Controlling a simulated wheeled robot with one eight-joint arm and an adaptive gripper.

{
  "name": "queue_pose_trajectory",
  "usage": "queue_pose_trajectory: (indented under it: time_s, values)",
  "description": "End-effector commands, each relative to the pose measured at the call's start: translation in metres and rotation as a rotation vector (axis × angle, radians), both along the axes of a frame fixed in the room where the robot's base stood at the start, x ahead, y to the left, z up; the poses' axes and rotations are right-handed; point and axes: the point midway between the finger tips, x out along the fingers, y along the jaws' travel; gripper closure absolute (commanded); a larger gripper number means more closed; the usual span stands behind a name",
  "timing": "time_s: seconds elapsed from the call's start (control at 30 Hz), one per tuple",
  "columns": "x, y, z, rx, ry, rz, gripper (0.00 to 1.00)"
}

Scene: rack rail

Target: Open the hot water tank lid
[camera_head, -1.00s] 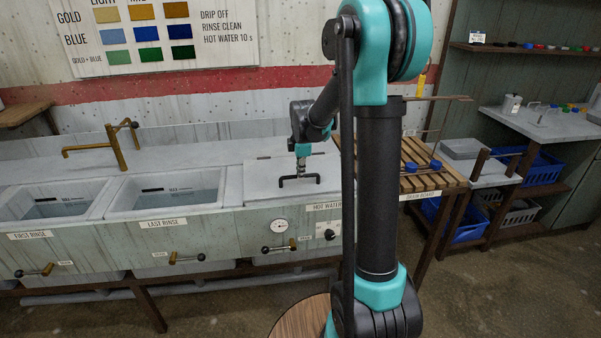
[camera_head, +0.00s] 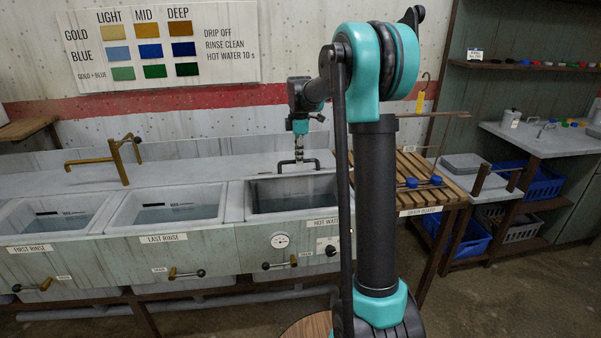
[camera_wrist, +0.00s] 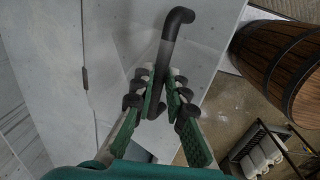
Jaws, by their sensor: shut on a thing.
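The hot water tank (camera_head: 242,207) is at the right end of the sink row, its opening showing a dark interior with water. Its pale grey lid (camera_wrist: 213,40) is raised and carries a dark bar handle. My gripper (camera_head: 299,150) is above the tank at the handle (camera_head: 284,167). In the wrist view my gripper (camera_wrist: 163,98) has its green-padded fingers closed around the handle (camera_wrist: 178,20), and the lid's face lies behind it. The lid's exact tilt is hard to tell in the head view.
The last rinse basin (camera_head: 124,214) and first rinse basin (camera_head: 22,229) stand to the left, with a brass tap (camera_head: 117,160) behind. A slatted drain board (camera_head: 440,187) is to the right.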

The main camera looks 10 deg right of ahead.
Motion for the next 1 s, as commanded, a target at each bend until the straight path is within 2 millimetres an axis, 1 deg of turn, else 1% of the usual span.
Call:
queue_pose_trajectory:
  time_s: [0.03,0.1,0.2,0.4,0.63,1.0]
  values:
    - [0.012,0.0,0.006,-0.001,-0.011,-0.002,1.0]
    - [0.022,0.0,0.014,0.0,-0.012,-0.002,1.0]
    - [0.034,0.0,0.023,0.0,-0.013,-0.002,1.0]
    - [0.053,0.0,0.035,0.0,-0.013,-0.002,1.0]
    - [0.063,0.0,0.041,0.0,-0.012,-0.002,1.0]
    - [0.064,0.0,0.041,0.0,-0.011,-0.001,1.0]
